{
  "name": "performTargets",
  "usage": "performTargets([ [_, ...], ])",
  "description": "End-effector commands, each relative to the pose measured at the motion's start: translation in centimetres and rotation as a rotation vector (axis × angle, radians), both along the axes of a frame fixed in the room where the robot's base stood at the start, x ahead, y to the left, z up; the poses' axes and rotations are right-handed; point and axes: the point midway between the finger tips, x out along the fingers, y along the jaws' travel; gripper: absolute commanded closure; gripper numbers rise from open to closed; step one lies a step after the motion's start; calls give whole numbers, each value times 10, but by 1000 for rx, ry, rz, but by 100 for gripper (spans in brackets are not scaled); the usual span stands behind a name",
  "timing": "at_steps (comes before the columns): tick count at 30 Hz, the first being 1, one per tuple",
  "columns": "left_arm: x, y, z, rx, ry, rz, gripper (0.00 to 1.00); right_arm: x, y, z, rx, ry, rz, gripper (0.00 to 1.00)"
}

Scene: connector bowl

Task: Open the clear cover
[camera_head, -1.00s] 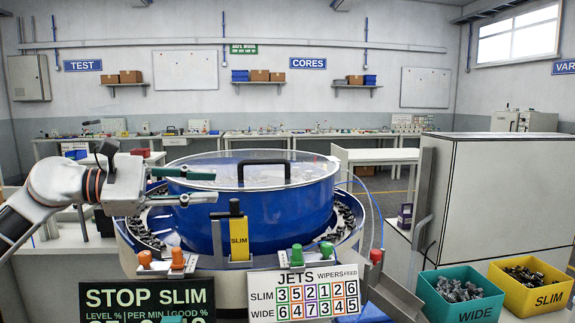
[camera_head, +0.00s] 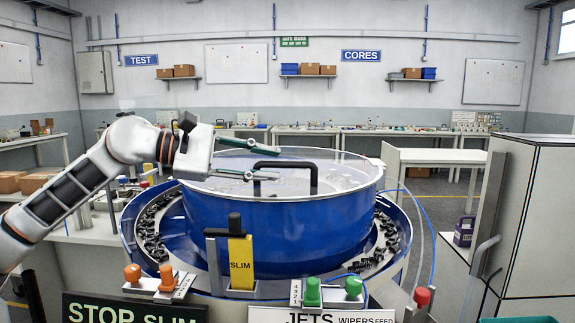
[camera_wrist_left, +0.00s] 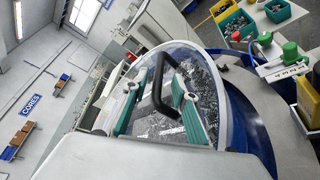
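The clear cover (camera_head: 335,172) lies flat on the big blue bowl (camera_head: 290,228), and its black handle (camera_head: 284,165) stands up near the middle. My left gripper (camera_head: 268,160) is just left of the handle in the head view, its two green-padded fingers apart and pointing at it. In the left wrist view, the handle (camera_wrist_left: 160,85) shows between the two open fingers, and the cover (camera_wrist_left: 205,75) spreads out beyond. I cannot tell how far the handle reaches in between the fingers. The fingers appear empty. My right gripper is not in view.
A yellow SLIM block (camera_head: 241,262) stands at the bowl's front. Orange knobs (camera_head: 166,277) and green knobs (camera_head: 313,291) sit on the front ledge. Dark connectors line the outer track. A large grey cabinet (camera_head: 535,215) stands at right; a white table (camera_head: 430,158) is behind.

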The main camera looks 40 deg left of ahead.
Motion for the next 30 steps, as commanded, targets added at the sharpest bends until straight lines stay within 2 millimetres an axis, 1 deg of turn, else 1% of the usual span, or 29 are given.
performTargets([
  [1,0,-1,6,-2,-10,0,72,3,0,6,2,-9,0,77],
  [6,8,-7,4,-2,-10,0,72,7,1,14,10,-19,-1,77],
  [12,16,-15,1,0,-9,-2,72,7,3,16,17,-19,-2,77],
  [18,29,-24,-3,-5,-7,-1,72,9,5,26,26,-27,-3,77],
  [24,36,-29,-7,-2,-5,-1,72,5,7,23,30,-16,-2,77],
  [30,37,-30,-9,0,-2,-1,72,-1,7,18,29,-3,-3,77],
])
